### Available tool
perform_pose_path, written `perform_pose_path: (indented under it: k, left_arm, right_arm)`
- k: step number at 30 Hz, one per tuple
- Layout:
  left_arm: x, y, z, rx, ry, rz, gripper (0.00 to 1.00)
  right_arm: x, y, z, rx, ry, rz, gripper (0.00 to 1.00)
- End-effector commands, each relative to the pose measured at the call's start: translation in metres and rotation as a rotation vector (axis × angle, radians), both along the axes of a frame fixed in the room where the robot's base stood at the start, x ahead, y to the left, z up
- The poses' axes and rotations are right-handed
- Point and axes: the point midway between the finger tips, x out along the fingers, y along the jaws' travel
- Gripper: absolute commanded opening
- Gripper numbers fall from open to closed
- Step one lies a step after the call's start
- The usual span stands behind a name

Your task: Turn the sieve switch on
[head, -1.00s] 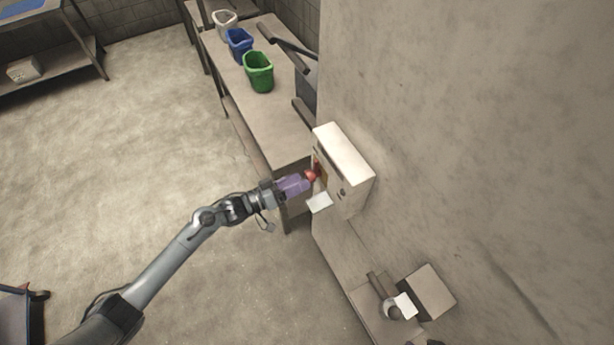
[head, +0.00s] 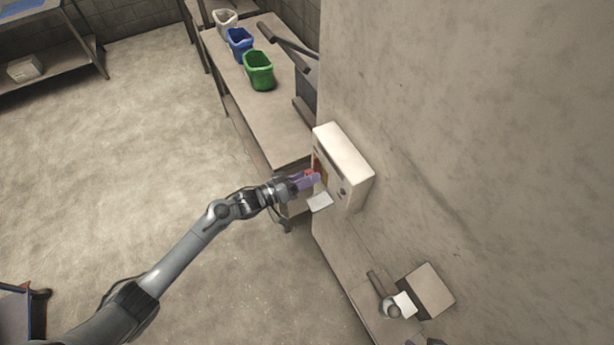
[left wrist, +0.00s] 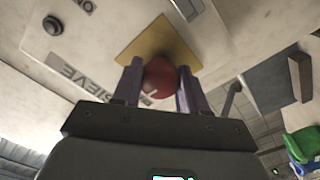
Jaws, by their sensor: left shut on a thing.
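The sieve switch box (head: 345,155) is a white box on the wall in the head view. In the left wrist view its front panel (left wrist: 110,42) carries the label SIEVE, an ON mark and a yellow plate (left wrist: 158,42). A red switch knob (left wrist: 160,77) stands in front of the yellow plate; a bit of red also shows in the head view (head: 310,171). My left gripper (head: 314,180) is at the box front. In the left wrist view its purple fingers (left wrist: 155,88) are shut on the red knob, one on each side. My right gripper is not in view.
A black button (left wrist: 52,25) sits on the panel. A white card (head: 320,202) is below the box. A bench with white, blue and green bins (head: 259,70) stands behind. A grey box (head: 430,290) is at lower right.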

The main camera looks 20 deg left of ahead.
Motion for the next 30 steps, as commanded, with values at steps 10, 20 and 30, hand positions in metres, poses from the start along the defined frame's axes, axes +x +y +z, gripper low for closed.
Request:
perform_pose_path:
  k: [10, 20, 30]
  left_arm:
    - [0.0, 0.0, 0.0, 0.022, -0.019, -0.001, 0.12]
    - [0.0, 0.0, -0.002, 0.168, -0.144, -0.002, 0.12]
    - [0.0, 0.001, -0.003, 0.411, -0.35, -0.002, 0.12]
  right_arm:
    - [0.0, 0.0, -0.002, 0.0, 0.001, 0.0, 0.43]
    - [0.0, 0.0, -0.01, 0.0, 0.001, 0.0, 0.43]
    - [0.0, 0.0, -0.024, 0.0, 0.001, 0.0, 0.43]
